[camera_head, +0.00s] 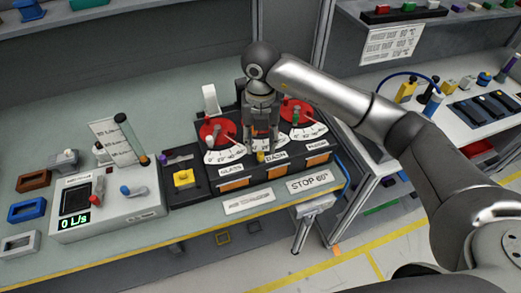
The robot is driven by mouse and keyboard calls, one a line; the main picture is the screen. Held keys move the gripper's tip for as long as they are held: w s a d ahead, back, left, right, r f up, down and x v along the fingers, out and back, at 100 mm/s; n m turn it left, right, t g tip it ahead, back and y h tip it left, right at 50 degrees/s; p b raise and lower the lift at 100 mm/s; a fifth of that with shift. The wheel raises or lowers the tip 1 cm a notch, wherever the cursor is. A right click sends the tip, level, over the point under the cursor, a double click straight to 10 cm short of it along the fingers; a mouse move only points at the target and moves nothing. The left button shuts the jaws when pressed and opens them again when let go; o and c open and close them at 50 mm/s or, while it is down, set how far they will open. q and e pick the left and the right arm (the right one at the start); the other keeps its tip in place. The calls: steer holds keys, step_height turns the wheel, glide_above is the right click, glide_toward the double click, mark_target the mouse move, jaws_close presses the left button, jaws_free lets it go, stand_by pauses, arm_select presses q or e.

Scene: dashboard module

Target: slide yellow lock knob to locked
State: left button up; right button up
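A dashboard module (262,180) with a black face stands on the bench, with red round dials and white label plates reading GLASS, BASIN and another word. A small yellow knob (261,157) shows at the middle plate, just below my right gripper (262,146). My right gripper points down over the middle of the module and hides its middle dial. Its fingertips are at or just above the yellow knob; I cannot tell whether they touch it or how far apart they are. A second yellow piece (184,178) sits on a black box left of the module. My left gripper is not in view.
A white unit (112,205) with a "0 L/s" display stands left. Brown, blue and white frames (25,212) lie at the far left. A side table (450,135) at right holds bottles and black blocks. A STOP sign (307,184) marks the bench's front edge.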

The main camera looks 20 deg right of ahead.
mark_target(260, 154)
step_height(260, 154, down, 6)
steer(key=shift+r+p, duration=0.1)
steer(key=shift+p, duration=0.55)
jaws_close()
